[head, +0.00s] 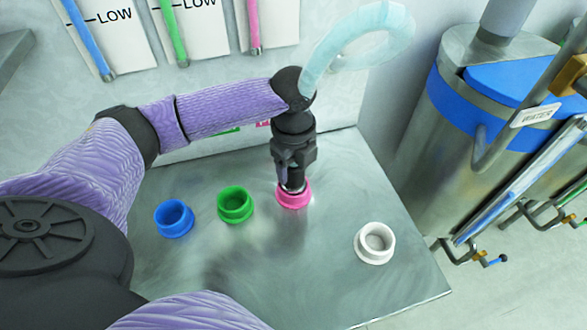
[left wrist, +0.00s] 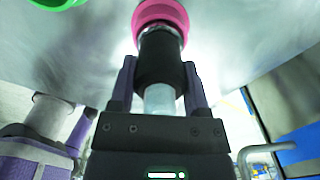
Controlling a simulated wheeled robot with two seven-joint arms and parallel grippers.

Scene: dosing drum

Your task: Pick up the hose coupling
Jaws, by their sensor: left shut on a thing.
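The hose coupling (left wrist: 160,60) is a dark cylinder with a metal end. My left gripper (head: 293,165) points down and is shut on it, one finger on each side in the left wrist view. The coupling's metal end (head: 293,186) meets the pink socket (head: 294,201) on the metal table; the pink ring (left wrist: 160,14) also shows around that end in the left wrist view. I cannot tell how deep it sits. A pale translucent hose (head: 372,22) loops up behind my left wrist. My right gripper is not in view.
Blue (head: 174,218), green (head: 235,204) and white (head: 375,243) sockets stand on the metal table (head: 335,290). A steel drum (head: 440,150) with a blue band and a WATER label stands at the right. Gauge tubes marked LOW hang on the back wall.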

